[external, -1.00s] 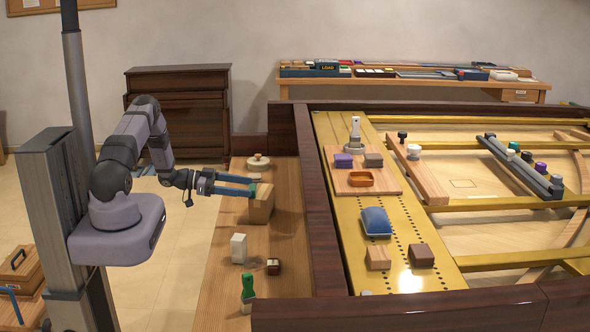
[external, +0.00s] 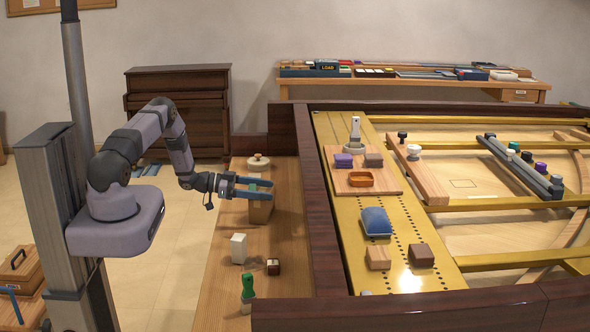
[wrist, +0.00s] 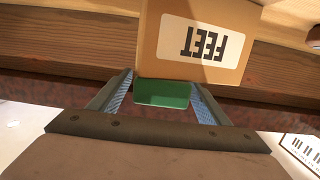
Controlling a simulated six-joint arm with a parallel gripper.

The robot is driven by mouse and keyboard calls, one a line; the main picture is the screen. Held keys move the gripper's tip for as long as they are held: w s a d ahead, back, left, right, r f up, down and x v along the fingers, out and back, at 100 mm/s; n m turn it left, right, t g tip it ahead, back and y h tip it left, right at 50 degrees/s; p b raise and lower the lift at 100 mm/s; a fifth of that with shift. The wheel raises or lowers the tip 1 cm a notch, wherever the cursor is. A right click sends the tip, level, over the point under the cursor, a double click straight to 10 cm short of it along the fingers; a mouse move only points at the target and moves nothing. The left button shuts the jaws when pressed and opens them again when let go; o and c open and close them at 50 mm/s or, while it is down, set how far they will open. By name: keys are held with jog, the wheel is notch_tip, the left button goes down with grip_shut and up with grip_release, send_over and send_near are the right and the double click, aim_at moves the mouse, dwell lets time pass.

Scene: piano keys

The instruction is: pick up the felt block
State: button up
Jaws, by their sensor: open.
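A small green block (wrist: 162,93), which looks like the felt block, lies between the two blue fingers of my open gripper (wrist: 163,82) in the wrist view. Gaps show between it and the fingers. In the external view the green block (external: 253,187) shows only as a small patch between the fingers of my gripper (external: 271,190), at the top of a brown box (external: 260,211). In the wrist view the box (wrist: 160,55) has a white label with upside-down black letters. I cannot tell whether the block is in or on the box.
A lidded round pot (external: 258,162) stands behind the box on the wooden bench (external: 225,285). A dark piano rim (external: 322,235) rises to the right.

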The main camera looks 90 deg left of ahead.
jog(key=shift+w, duration=0.15)
jog(key=c, duration=1.2)
notch_tip(320, 180, up, 10)
jog(key=shift+f+b, duration=0.15)
jog(key=shift+b, duration=0.7)
